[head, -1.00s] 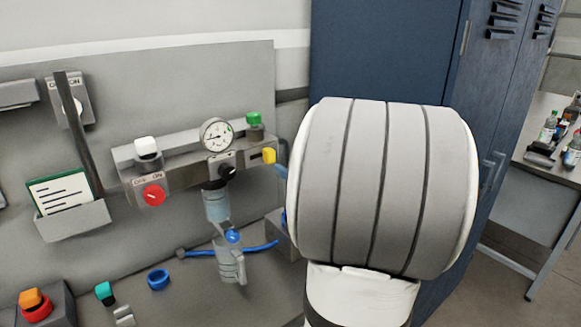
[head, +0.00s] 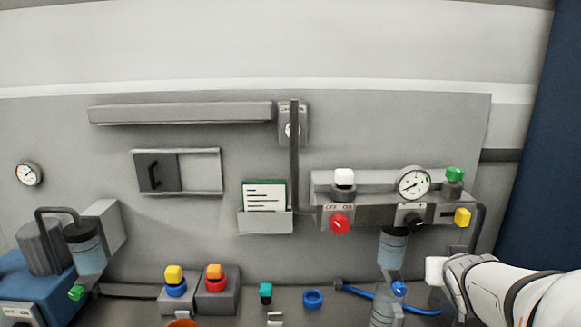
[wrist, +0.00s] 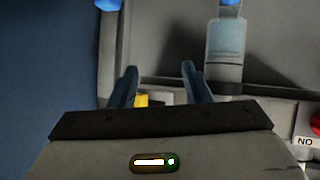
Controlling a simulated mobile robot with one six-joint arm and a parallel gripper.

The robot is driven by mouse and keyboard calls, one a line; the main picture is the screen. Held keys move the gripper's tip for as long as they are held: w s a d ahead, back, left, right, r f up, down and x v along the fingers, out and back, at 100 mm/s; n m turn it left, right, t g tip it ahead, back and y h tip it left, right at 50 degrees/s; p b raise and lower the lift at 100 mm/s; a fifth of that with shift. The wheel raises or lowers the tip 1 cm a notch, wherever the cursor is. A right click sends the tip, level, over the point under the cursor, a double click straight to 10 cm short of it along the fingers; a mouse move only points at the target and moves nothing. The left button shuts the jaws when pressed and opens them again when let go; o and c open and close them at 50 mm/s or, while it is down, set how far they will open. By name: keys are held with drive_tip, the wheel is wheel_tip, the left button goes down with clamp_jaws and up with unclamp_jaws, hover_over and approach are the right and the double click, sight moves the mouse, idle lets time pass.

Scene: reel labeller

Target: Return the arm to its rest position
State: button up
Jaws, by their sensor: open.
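My gripper (wrist: 158,75) is seen in the wrist view, with its two dark fingers apart and nothing held between them. A yellow knob (wrist: 142,100) shows behind the gap, near the left finger. A filter bowl (wrist: 225,50) is just right of the right finger. In the head view my white arm reaches in from the lower right edge, beside the regulator unit. My gripper cannot be made out there.
The grey panel holds a pressure gauge (head: 413,184), red switch (head: 340,224), yellow knob (head: 463,217), filter bowl (head: 392,246) and card holder (head: 265,223). A blue hose (head: 375,297) and blue ring (head: 313,299) lie below. A blue cabinet (head: 550,170) stands right.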

drive_tip(key=s+a+f+n+g+y, duration=0.1)
drive_tip(key=s+a+f+g+y, duration=0.1)
drive_tip(key=s+a, duration=0.6)
drive_tip(key=s+a+f+n+g+y, duration=0.1)
drive_tip(key=s+a+f+g+y, duration=0.1)
drive_tip(key=s+a+f+g, duration=0.2)
drive_tip(key=s+a+g, duration=0.1)
drive_tip(key=s+a, duration=0.2)
drive_tip(key=a, duration=0.2)
drive_tip(key=shift+s+a+f+n+g+y, duration=0.2)
drive_tip(key=shift+s+f+n+g+y, duration=0.1)
drive_tip(key=shift+s+g, duration=0.1)
